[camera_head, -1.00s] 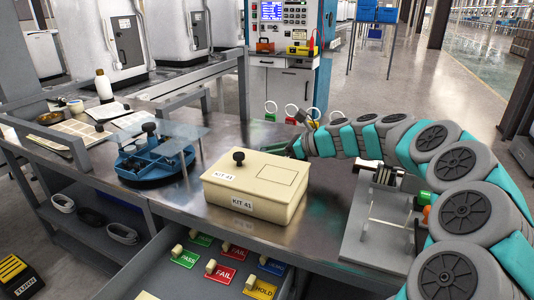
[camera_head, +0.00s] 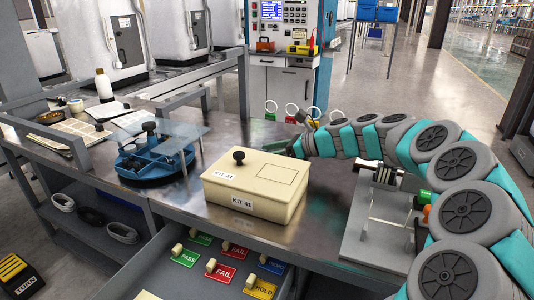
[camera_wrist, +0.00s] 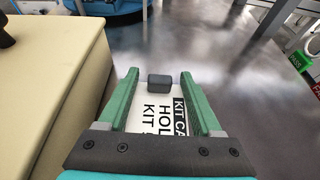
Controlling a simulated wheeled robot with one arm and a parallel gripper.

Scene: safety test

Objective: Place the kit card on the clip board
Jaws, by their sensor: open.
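The kit card (camera_wrist: 165,125) is white with black print reading partly "KIT CA" and "HOL". It shows between my fingers in the wrist view, with a dark grey block (camera_wrist: 159,82) at its far end. My gripper (camera_wrist: 160,92) has its green fingers apart, one on each side of the card and block. I cannot tell whether they touch. In the head view my gripper (camera_head: 295,148) is low over the table behind the cream box, and the card is hidden there. A flat board with a white sheet (camera_head: 107,111) at the back left may be the clip board.
The cream KIT 41 box (camera_head: 255,190) stands close left of my gripper. A blue round tray (camera_head: 150,160) is farther left. An open drawer (camera_head: 165,262) with tagged stamps is in front. A clear-plate fixture (camera_head: 385,225) stands right. Bare metal table (camera_head: 235,140) lies behind the box.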

